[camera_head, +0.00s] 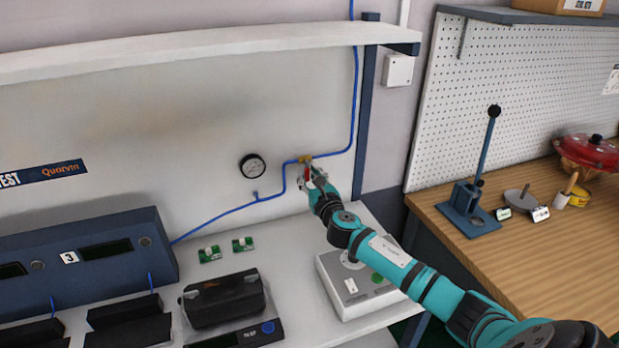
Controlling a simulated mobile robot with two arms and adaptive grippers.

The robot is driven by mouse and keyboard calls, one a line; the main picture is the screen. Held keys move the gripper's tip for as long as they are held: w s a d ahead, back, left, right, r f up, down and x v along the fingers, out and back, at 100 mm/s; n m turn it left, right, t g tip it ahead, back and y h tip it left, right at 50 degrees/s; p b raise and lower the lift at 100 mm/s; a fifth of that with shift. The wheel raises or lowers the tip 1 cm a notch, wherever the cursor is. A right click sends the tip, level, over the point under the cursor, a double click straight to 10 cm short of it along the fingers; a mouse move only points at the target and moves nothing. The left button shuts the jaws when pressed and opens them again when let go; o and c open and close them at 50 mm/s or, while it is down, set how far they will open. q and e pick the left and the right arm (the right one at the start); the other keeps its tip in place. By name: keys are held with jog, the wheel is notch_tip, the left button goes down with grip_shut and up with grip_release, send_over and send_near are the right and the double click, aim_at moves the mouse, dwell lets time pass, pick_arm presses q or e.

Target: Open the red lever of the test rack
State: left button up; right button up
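The red lever (319,179) shows as a small patch of red at my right gripper, below a brass valve (305,158) on the blue tubing at the back of the test rack. My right gripper (308,176) is at the lever, its arm reaching in from the lower right. The fingers are small here and partly overlap the lever, so I cannot tell whether they are closed on it. The lever's exact angle is not clear. My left gripper is not in view.
A round gauge (253,167) is on the back panel left of the valve. A grey box with a green button (350,290) stands under my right arm. A black case (223,299) and two green boards (242,244) lie left of it. A lever press (474,200) stands on the wooden bench.

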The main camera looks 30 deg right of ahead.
grip_shut()
jog(key=shift+w+a+r+m+p, duration=0.2)
jog(key=shift+a+r+m, duration=0.35)
jog(key=shift+m, duration=2.4)
jog(key=shift+w+a+r+m+p, duration=0.1)
jog(key=shift+a+r+m+p, duration=0.3)
jog(key=shift+m, duration=2.6)
jog(key=shift+w+a+r+m+p, duration=0.1)
jog(key=shift+a+r+m, duration=0.6)
jog(key=shift+m, duration=2.25)
jog(key=shift+o, duration=1.8)
grip_release()
